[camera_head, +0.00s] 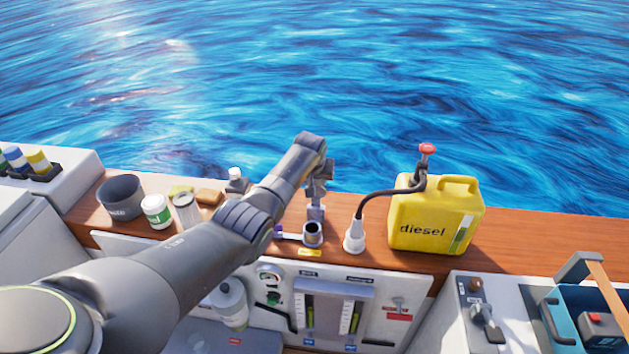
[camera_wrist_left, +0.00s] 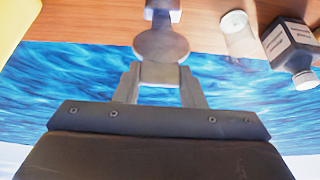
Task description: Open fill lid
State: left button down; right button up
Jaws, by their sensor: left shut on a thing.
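The fill neck (camera_head: 312,233) is a short metal ring on the wooden ledge, and its dark round mouth shows in the head view. My left gripper (camera_head: 316,203) is just behind and above it, pointing down. In the left wrist view, the left gripper (camera_wrist_left: 160,85) is shut on a tab of the grey round lid (camera_wrist_left: 160,45), its two fingers either side of the tab. In the head view the lid is mostly hidden by the gripper, so its exact tilt is hard to tell. My right gripper is in neither view.
A yellow diesel can (camera_head: 436,220) and a white funnel (camera_head: 354,238) with a black hose stand right of the neck. A dark cup (camera_head: 122,196), a white-and-green tin (camera_head: 156,211) and small bottles stand left. Water lies behind the ledge; a gauge panel (camera_head: 335,310) is below.

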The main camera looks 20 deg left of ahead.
pick_arm(q)
jog(key=shift+s+f, duration=0.1)
jog(key=shift+f, duration=0.15)
jog(key=c, duration=1.2)
grip_release()
jog(key=shift+o, duration=1.2)
jog(key=shift+f, duration=0.15)
jog(key=shift+o, duration=0.2)
jog(key=shift+w, duration=0.35)
jog(key=shift+p+v, duration=0.3)
jog(key=shift+v, duration=0.6)
jog(key=b+v, duration=0.1)
jog(key=v, duration=1.4)
jog(key=shift+r, duration=0.25)
jog(key=shift+s, duration=0.1)
